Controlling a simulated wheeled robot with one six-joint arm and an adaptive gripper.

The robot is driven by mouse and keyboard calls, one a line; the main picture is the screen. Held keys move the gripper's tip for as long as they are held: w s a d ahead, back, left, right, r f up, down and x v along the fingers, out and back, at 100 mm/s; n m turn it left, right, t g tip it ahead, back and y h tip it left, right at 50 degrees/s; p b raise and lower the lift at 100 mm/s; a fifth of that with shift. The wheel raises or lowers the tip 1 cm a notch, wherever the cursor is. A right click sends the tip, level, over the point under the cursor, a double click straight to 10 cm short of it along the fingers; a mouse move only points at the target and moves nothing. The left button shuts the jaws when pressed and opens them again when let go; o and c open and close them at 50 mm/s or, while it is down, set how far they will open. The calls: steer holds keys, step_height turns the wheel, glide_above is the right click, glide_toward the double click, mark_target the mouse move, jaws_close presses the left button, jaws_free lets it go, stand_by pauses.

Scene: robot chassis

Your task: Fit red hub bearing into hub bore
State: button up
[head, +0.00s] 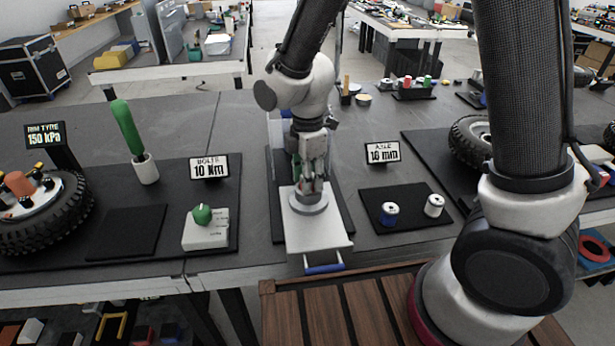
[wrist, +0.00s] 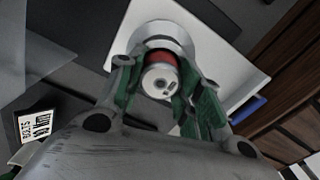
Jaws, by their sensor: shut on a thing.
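The red hub bearing (wrist: 163,60) has a red band and a silver end face, seen in the wrist view. My gripper (wrist: 160,78) is shut on it, with a green-lined finger on either side. In the head view my gripper (head: 311,184) points down over the grey round hub (head: 308,203) on a white block (head: 325,232). The hub also shows in the wrist view (wrist: 163,33), just beyond the bearing. The bore is hidden by the bearing and fingers, so I cannot tell whether the bearing is inside it or above it.
A white box with a green knob (head: 203,215) is to the left. A blue handle (head: 324,268) is on the front.

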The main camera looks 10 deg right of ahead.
steer(key=shift+f, duration=0.15)
steer(key=o, duration=1.1)
steer(key=shift+c, duration=0.2)
step_height(320, 180, up, 12)
steer(key=s+d+r+m+t, duration=0.1)
steer(key=s+d+r+m, duration=0.1)
steer(key=d+r+m, duration=0.45)
steer(key=s+d+r+m+t, duration=0.1)
steer(key=s+d+r+m, duration=0.15)
steer(key=d, duration=0.75)
steer(key=s+d+r+m+t, duration=0.1)
steer(key=s+d+m+t, duration=0.1)
steer(key=s+d+m, duration=0.8)
steer(key=shift+s+d+r+m, duration=0.15)
steer(key=shift+d+r+m, duration=0.25)
steer(key=shift+m, duration=0.6)
